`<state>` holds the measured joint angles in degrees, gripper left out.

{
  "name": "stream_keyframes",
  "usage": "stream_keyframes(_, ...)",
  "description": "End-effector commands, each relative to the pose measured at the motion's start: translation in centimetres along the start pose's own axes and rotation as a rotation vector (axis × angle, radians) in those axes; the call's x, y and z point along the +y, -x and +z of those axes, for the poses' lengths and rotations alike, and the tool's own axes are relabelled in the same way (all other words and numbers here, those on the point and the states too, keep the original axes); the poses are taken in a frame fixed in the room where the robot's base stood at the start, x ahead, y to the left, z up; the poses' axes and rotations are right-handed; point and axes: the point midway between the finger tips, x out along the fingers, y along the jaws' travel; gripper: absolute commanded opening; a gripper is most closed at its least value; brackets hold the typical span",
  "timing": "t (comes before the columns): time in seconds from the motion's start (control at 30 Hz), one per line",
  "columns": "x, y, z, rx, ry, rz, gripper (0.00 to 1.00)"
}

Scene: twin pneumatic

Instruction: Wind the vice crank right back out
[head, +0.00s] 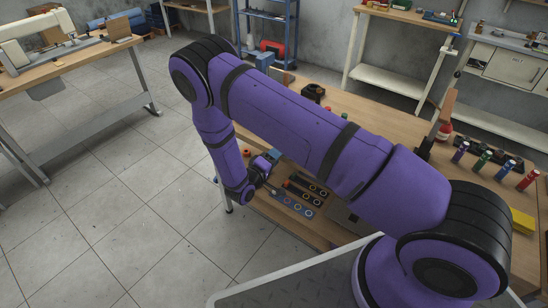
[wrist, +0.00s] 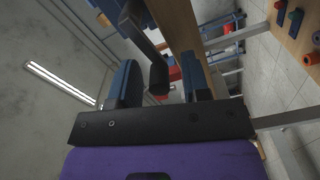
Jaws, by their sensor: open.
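The vice crank shows in the wrist view as a dark grey bar with a rounded handle (wrist: 158,76). The handle lies between the two blue-faced fingers of my gripper (wrist: 160,64), which is open, with a visible gap on each side. In the head view my gripper (head: 264,174) is small and partly hidden at the table's left end, beside a blue block (head: 273,155) that looks like part of the vice. The crank cannot be made out in the head view. My own arm covers much of the table there.
The wooden table (head: 392,128) carries a dark rack (head: 308,185) with coloured rings close to my gripper. Several coloured cylinders (head: 483,160) stand at its right. A blue shelf (head: 266,22) stands behind. The tiled floor to the left is clear up to another bench (head: 75,58).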

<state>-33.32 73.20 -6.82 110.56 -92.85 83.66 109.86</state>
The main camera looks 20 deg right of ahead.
Motion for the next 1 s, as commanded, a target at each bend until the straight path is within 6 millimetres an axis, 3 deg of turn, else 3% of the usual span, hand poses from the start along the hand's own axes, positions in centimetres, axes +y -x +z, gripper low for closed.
stream_keyframes(0.03, 0.0, 0.0, 0.0, 0.0, 0.0, 0.0, 0.36)
stream_keyframes(0.2, 0.0, 0.0, 0.0, 0.0, 0.0, 0.0, 0.0)
stream_keyframes(0.67, -0.3, 0.1, 0.2, -0.001, 0.056, -0.003, 0.0)
stream_keyframes(1.0, -1.3, 0.1, 0.8, 0.0, 0.301, -0.003, 0.0)
